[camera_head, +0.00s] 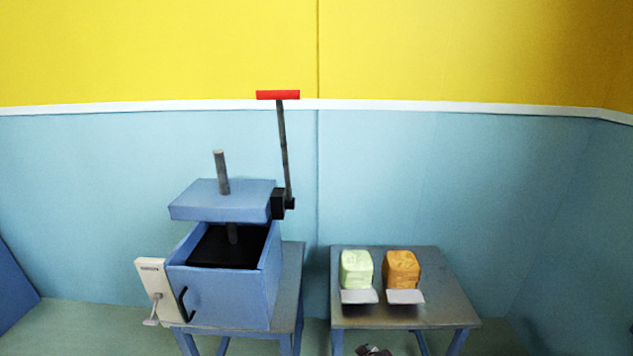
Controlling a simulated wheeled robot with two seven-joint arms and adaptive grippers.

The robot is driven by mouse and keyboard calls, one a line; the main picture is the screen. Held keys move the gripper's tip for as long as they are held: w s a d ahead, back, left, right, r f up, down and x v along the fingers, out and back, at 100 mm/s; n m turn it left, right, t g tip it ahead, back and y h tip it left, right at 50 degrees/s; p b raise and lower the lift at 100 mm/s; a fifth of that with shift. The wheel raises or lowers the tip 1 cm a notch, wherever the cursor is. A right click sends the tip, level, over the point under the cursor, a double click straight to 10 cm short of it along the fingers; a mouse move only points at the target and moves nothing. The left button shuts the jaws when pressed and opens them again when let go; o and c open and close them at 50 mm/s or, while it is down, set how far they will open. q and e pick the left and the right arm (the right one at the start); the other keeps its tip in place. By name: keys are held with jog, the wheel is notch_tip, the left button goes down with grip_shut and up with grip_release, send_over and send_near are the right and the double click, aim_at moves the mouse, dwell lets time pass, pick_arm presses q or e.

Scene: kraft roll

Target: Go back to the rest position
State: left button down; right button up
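A blue press (228,294) stands on a blue table at the left of centre. Its lid plate (222,201) is raised above the open box, and the inside looks dark. The press lever (283,150) stands nearly upright with its red handle (278,95) at the top. A pale panel (151,282) with a small crank is at the left side of the press.
A grey table (440,290) at the right holds a pale green block (356,269) and an orange block (401,270), each with a light plate in front. A small dark piece (373,350) shows at the bottom edge; I cannot tell what it is. A gap separates the tables.

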jog(key=s+d+f+m+g, duration=0.1)
jog(key=s+d+f, duration=0.2)
jog(key=s+f, duration=0.85)
jog(key=s+d+f+m+g, duration=0.1)
jog(key=s+f, duration=0.4)
jog(key=s, duration=0.9)
jog(key=s+d+f+m+g+h+b, duration=0.1)
jog(key=s+d+f, duration=0.3)
jog(key=s, duration=1.1)
jog(key=s+d+f+m+g, duration=0.2)
jog(key=s+f, duration=0.4)
jog(key=s, duration=0.8)
jog(key=shift+s+d+f+g, duration=0.15)
jog(key=shift+d+f+g, duration=0.25)
